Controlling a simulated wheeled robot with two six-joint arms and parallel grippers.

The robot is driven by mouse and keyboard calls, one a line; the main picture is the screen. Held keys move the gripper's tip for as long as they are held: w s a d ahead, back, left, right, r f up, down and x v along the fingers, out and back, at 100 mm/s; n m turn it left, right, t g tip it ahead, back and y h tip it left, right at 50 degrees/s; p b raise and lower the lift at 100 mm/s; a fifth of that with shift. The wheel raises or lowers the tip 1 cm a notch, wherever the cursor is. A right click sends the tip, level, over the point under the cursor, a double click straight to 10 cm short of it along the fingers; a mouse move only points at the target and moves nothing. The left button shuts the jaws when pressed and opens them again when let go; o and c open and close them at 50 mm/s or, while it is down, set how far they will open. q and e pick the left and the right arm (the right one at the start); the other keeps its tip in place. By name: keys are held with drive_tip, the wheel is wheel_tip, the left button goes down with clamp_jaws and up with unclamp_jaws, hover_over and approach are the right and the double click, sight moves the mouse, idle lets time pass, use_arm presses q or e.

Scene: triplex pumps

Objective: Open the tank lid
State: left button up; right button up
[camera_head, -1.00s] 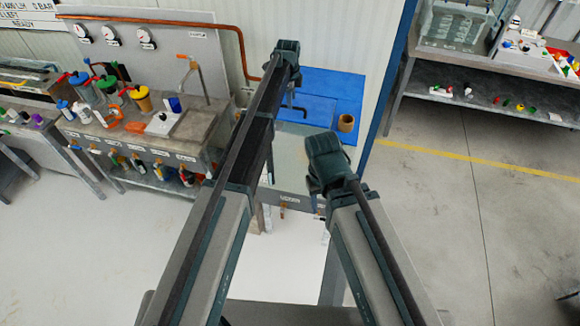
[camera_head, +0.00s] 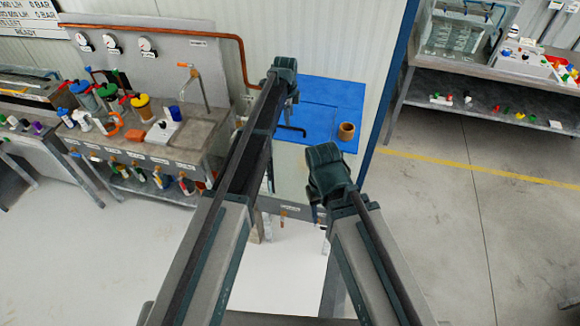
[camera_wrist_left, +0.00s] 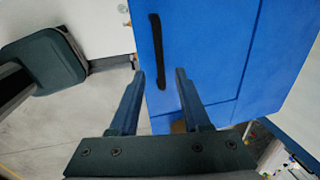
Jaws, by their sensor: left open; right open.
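The tank lid (camera_head: 330,95) is a flat blue panel on a pale tank (camera_head: 292,170), in the upper middle of the head view. It also shows in the left wrist view (camera_wrist_left: 225,45). A black bar handle (camera_wrist_left: 156,50) stands on it, with its near end between my left fingertips. My left gripper (camera_wrist_left: 160,71) is open, a finger on each side of the handle's line. No contact shows. In the head view the left wrist hides part of the lid. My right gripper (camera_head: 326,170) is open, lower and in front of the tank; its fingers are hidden.
A workbench (camera_head: 190,140) with bottles and tools is at left, under gauges and a copper pipe. A grey shelf bench (camera_head: 470,100) is at right. The floor at right is clear.

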use_arm(q)
wheel_tip(320, 180, up, 9)
drive_tip(key=s+p, duration=0.2)
drive_tip(key=p, duration=0.6)
drive_tip(key=s+d+f+n+b, duration=0.1)
drive_tip(key=s+f+n+b, duration=0.3)
drive_tip(key=s+f+b, duration=0.3)
drive_tip(key=s+f+n+g+y+b, duration=0.1)
drive_tip(key=s+f+n+b, duration=0.4)
drive_tip(key=s, duration=0.8)
drive_tip(key=shift+s+d+f+b, duration=0.25)
drive_tip(key=shift+d+f+b, duration=0.15)
drive_tip(key=shift+f+b, duration=0.5)
